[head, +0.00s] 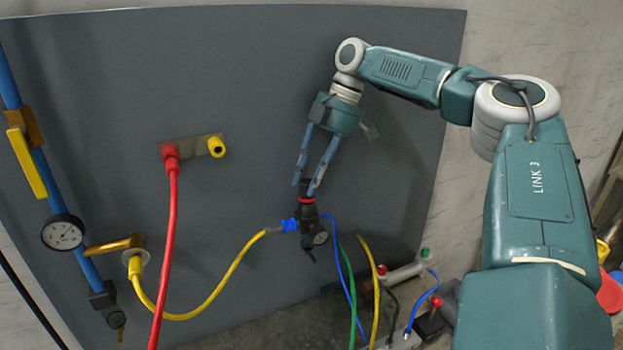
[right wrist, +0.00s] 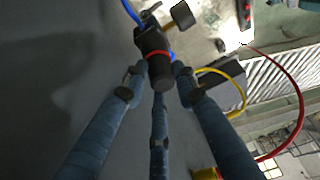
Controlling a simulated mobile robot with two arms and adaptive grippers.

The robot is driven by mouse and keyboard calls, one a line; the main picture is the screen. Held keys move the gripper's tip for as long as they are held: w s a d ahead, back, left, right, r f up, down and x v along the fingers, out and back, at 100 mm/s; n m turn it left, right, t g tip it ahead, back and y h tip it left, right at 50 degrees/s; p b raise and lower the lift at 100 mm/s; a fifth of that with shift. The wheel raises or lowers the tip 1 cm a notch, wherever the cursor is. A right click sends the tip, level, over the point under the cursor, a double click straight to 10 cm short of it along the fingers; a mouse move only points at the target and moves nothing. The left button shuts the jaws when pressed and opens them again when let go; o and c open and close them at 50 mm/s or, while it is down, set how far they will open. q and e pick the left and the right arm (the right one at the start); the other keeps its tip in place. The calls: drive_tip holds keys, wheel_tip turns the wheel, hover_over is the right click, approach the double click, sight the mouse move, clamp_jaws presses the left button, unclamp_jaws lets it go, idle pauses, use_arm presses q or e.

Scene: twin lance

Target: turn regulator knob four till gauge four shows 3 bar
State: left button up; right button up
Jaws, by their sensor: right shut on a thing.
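The regulator (head: 309,215) is a dark body on the grey panel with a red ring under its black knob (head: 305,186). In the head view my right gripper (head: 306,188) reaches down from above with its blue fingers around the knob. In the right wrist view the fingers are closed about the black knob (right wrist: 160,74), with the red ring just beyond it. A small gauge (head: 321,238) hangs at the regulator's lower right; its reading is too small to tell. In the right wrist view a gauge (right wrist: 182,14) shows from its dark back. My left gripper is out of view.
A blue pipe (head: 50,180) with a yellow lever (head: 27,163) and a larger round gauge (head: 63,232) runs down the left. A red hose (head: 166,260) and a yellow hose (head: 215,292) hang before the panel. Several hoses and red-knobbed fittings (head: 400,270) lie low at right.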

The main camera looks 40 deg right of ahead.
drive_tip(key=shift+a+n, duration=0.15)
drive_tip(key=shift+n, duration=0.35)
drive_tip(key=o, duration=0.9)
drive_tip(key=shift+c, duration=0.2)
drive_tip(key=shift+o, duration=1)
drive_tip(key=shift+a+r, duration=0.1)
drive_tip(key=shift+a, duration=0.1)
drive_tip(key=v, duration=1.2)
drive_tip(key=shift+w, duration=0.2)
